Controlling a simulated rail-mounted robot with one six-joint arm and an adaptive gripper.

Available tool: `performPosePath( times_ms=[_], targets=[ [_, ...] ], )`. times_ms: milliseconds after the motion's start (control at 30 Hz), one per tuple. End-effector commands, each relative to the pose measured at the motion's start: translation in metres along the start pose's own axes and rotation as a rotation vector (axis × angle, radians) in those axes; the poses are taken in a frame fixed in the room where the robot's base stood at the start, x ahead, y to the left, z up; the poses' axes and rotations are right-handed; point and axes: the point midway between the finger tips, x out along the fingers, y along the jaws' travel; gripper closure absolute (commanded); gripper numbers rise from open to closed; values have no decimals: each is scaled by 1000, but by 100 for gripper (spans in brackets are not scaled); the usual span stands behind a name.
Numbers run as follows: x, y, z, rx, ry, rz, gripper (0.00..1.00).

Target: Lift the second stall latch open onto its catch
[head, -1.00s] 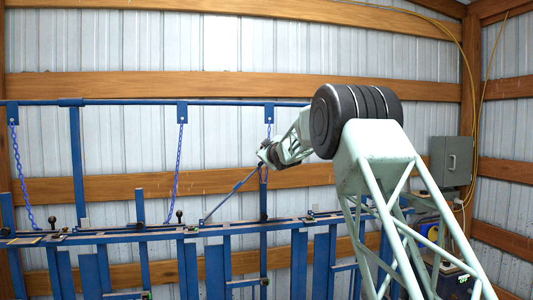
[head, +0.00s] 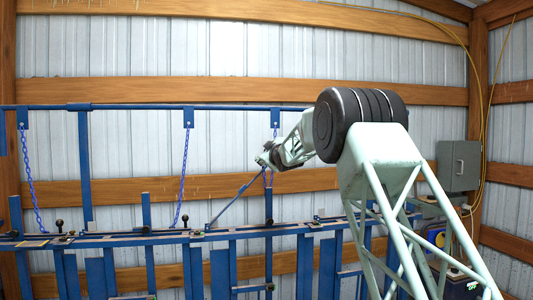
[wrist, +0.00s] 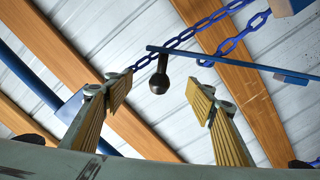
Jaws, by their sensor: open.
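A blue latch bar (head: 236,199) slants up from the blue rail toward my gripper (head: 264,161). In the wrist view my gripper (wrist: 160,98) is open, with its yellow-padded fingers apart. A black ball knob (wrist: 158,83) hangs on a short stem from the blue bar (wrist: 225,62), between and beyond the fingers, with gaps on both sides. A blue chain (wrist: 180,40) passes close behind the bar's end. Two more black knobs stand along the rail, one on the left (head: 60,225) and one near the middle (head: 185,219). A catch cannot be made out.
Blue chains hang from the upper rail on the left (head: 30,180) and in the middle (head: 183,175). Blue upright posts (head: 84,160) and the long lower rail (head: 110,239) form the stall frame. A grey box (head: 458,166) is on the right wall.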

Motion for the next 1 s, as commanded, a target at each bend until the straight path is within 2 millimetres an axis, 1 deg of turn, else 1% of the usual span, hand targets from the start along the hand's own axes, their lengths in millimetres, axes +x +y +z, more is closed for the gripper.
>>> performPosePath(
  times_ms=[33,100,467,667,1000],
  targets=[
    [0,0,0,0,0,0,45],
    [0,0,0,0,0,0,41],
    [-2,1,0,0,1,1,41],
    [-11,1,0,1,1,1,41],
    [-32,1,-1,1,1,1,41]
  ],
)
